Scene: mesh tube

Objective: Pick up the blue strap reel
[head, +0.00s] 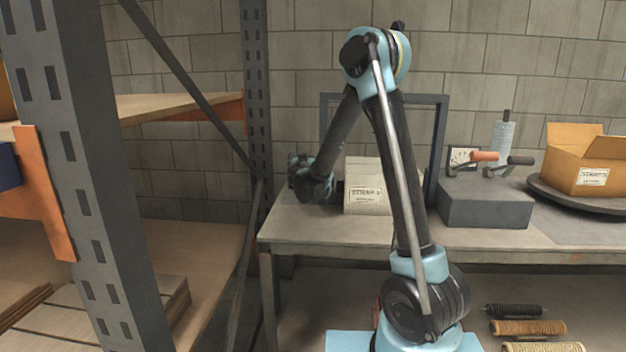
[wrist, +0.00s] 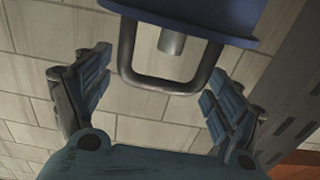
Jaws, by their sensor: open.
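In the wrist view, a blue body with a grey U-shaped handle, which looks like the blue strap reel (wrist: 205,16), fills the top edge and is cut off by the frame. A short grey cylinder shows inside its handle loop. My gripper (wrist: 153,75) is open, with one finger on each side of the handle's bar; neither finger visibly touches it. In the head view, my gripper (head: 300,172) is above the left part of the workbench, beside a pale box. I cannot make out the reel near it there.
The workbench (head: 330,232) holds a pale labelled box (head: 365,186), a dark grey block (head: 487,205) and an open cardboard box (head: 592,178) on a round turntable. A metal rack post (head: 85,170) stands at left. A blue object (head: 8,166) shows at the left edge.

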